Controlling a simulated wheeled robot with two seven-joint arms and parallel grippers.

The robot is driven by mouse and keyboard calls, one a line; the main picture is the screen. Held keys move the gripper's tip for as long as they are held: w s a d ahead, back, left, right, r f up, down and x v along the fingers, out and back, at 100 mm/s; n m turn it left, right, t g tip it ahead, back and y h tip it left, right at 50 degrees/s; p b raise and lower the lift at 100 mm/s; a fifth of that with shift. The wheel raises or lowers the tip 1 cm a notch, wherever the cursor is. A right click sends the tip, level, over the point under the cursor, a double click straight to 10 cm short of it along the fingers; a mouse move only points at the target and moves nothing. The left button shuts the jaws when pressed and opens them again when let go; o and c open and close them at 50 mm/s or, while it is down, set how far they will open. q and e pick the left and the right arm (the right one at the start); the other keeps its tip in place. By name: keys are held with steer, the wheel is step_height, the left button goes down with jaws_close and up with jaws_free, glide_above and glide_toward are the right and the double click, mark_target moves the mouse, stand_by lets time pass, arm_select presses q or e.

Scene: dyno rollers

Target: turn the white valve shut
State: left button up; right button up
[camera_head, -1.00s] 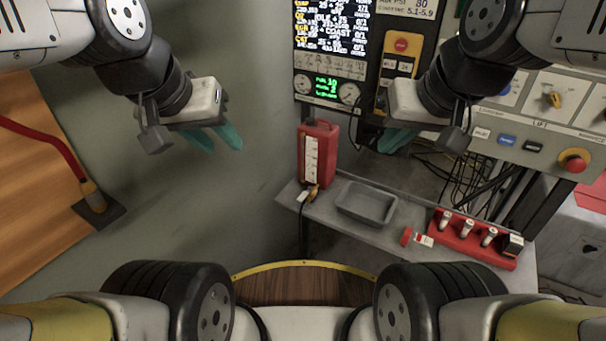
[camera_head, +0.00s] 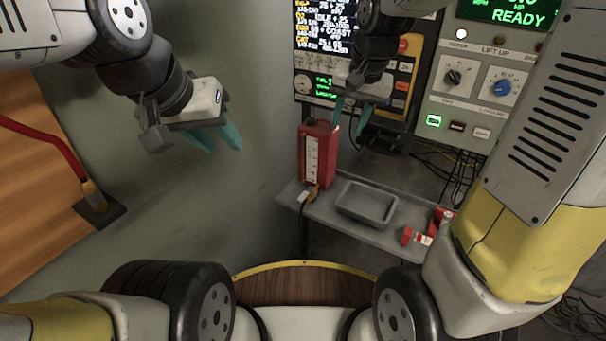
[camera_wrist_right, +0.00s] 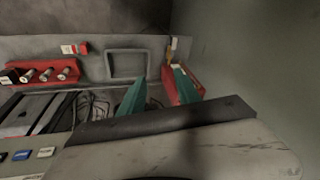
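A small white piece (camera_head: 303,197), which looks like the white valve, sits beside a brass fitting (camera_head: 313,192) at the foot of a red canister (camera_head: 316,155). A dark hose hangs below it. In the right wrist view a small pale piece (camera_wrist_right: 174,43) shows at the canister's end; its handle position is too small to tell. My right gripper (camera_head: 350,116) is open and empty, above and to the right of the canister, apart from it. Its teal fingers (camera_wrist_right: 160,88) are spread in the wrist view. My left gripper (camera_head: 219,142) is open and empty by the grey wall.
The canister stands on a grey shelf (camera_head: 330,212) with a grey tray (camera_head: 367,202) and a small red-and-white item (camera_head: 416,237). A red holder (camera_wrist_right: 40,72) with several cylinders is partly behind my right arm. Control panels (camera_head: 487,90) stand behind. Open space lies left of the shelf.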

steer(key=w+a+f+m+g, duration=0.2)
steer(key=w+a+f, duration=0.3)
steer(key=w+f, duration=0.4)
steer(key=m+g+h, duration=0.1)
glide_toward(303, 196)
steer(key=shift+w+a+f, duration=0.1)
steer(key=shift+a, duration=0.15)
step_height(303, 196, down, 7)
steer(key=shift+f, duration=0.25)
jaws_close()
stand_by(0.3)
